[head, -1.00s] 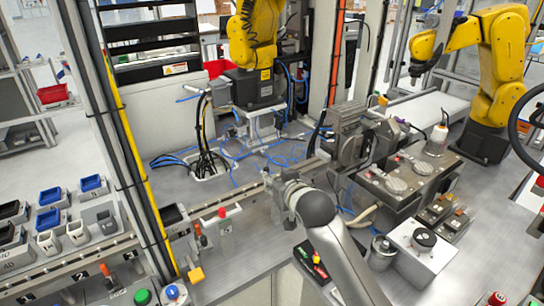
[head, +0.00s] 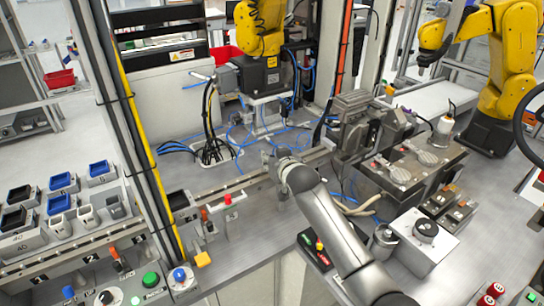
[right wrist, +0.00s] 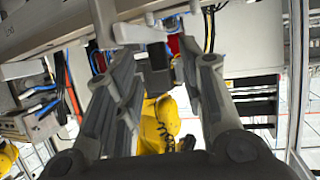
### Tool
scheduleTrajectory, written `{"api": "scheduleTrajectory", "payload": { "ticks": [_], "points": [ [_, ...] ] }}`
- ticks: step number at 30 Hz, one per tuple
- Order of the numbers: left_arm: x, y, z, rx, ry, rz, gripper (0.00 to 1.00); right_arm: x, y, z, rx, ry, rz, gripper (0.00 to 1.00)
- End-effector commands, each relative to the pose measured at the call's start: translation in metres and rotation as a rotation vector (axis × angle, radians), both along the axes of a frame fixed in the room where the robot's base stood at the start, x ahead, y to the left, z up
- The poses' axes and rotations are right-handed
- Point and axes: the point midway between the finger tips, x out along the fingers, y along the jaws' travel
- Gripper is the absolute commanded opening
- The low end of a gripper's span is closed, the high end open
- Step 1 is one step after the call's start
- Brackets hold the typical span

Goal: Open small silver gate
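My right gripper (head: 272,163) is at the metal rail (head: 235,185) in the middle of the head view; my own wrist largely hides its fingers there. In the right wrist view the right gripper (right wrist: 157,54) has its two fingers apart. A short silver-grey bar (right wrist: 140,33) lies just beyond the fingertips, and a dark block shows in the gap behind it. The bar may be the small silver gate, but I cannot tell for certain. I see no clear grip on it. My left gripper is not in view.
A grey clamp-like fixture (head: 350,125) stands right of my right gripper. A red-topped post (head: 229,205) stands left of it. Cables (head: 212,150) lie behind the rail. A white box (head: 425,243) is right of my arm.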

Motion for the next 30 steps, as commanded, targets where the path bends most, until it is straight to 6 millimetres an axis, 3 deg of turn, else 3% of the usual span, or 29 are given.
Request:
{"api": "scheduleTrajectory", "payload": {
  "ticks": [10,22,30],
  "points": [
    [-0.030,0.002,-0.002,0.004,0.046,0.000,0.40,0.018,0.007,-0.007,0.000,0.000,0.000,0.37],
    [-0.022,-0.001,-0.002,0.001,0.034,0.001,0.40,0.020,0.008,-0.009,0.000,-0.001,0.000,0.37],
    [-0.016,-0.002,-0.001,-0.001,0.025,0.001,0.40,0.020,0.008,-0.009,0.000,-0.001,0.000,0.02]
  ]
}}
